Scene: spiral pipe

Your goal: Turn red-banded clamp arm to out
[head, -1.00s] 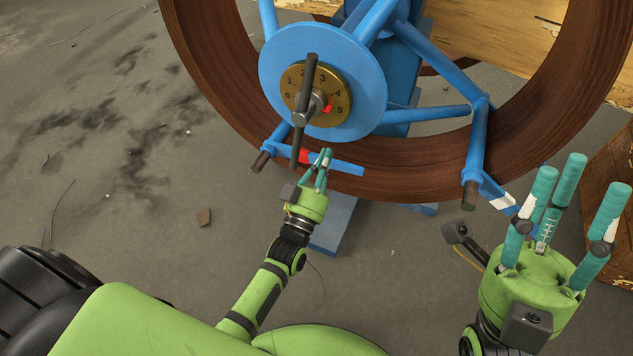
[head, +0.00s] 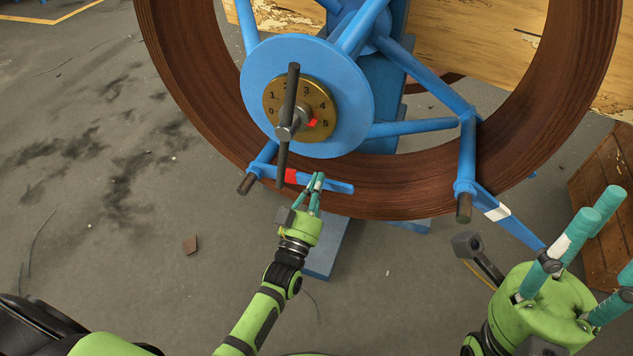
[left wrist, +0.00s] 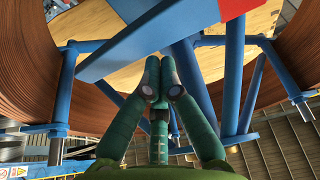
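The red-banded clamp arm (head: 337,186) is a blue bar at the lower left of the blue reel. Its red band (head: 291,176) sits near its pivot end, and the bar points right across the brown coil. My left gripper (head: 317,181) is at the bar's middle, fingertips overlapping it in the head view. In the left wrist view the fingers (left wrist: 161,78) are drawn together, and the bar (left wrist: 140,42) with its red band (left wrist: 233,8) passes beyond the tips, not between them. Contact cannot be told. My right gripper (head: 583,245) is open and empty at lower right.
The brown coil (head: 400,190) curves around the reel. A dial (head: 318,92) with a dark handle (head: 290,97) is at the hub. A white-banded clamp arm (head: 515,225) slopes down near my right gripper. A wooden crate (head: 603,205) stands at right. The left floor is mostly clear.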

